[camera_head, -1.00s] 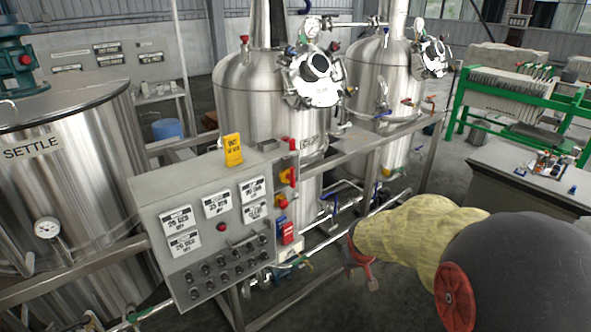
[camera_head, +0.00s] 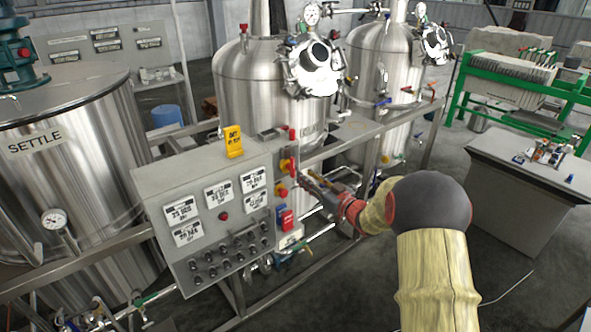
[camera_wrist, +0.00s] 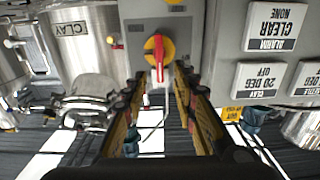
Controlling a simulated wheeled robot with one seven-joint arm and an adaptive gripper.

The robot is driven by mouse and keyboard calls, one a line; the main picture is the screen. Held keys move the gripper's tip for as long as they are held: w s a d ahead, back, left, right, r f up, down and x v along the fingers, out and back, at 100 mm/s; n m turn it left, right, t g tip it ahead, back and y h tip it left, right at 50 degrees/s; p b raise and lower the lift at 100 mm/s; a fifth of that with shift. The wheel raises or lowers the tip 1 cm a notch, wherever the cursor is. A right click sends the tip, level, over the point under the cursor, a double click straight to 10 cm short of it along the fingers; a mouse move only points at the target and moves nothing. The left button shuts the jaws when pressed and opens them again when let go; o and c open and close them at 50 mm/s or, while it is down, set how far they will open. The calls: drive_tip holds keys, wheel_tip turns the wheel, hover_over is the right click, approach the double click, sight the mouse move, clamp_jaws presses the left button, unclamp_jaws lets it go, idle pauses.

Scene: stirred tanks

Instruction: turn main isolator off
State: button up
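The main isolator appears to be the rotary switch with a red handle on a yellow disc (camera_head: 286,166), on the right part of the grey control panel (camera_head: 200,180). The upside-down wrist view shows the switch (camera_wrist: 154,46) close up, its red handle pointing down in the picture. My gripper (camera_head: 306,178) is at the panel's right side, facing the switch. In the wrist view my gripper (camera_wrist: 160,76) is open, with one finger on each side of the handle's line. I cannot tell whether either finger touches the handle.
A yellow and red control (camera_head: 281,189) sits just below the switch, with a red and blue box (camera_head: 285,218) lower down. A frame rail (camera_head: 345,145) and steel tanks (camera_head: 265,85) are behind.

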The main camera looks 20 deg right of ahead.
sight(294, 168)
drive_tip(key=x, duration=0.7)
drive_tip(key=shift+w+b, duration=0.15)
drive_tip(key=shift+b, duration=0.2)
drive_tip(key=shift+c, duration=0.4)
drive_tip(key=shift+f, duration=0.1)
clamp_jaws()
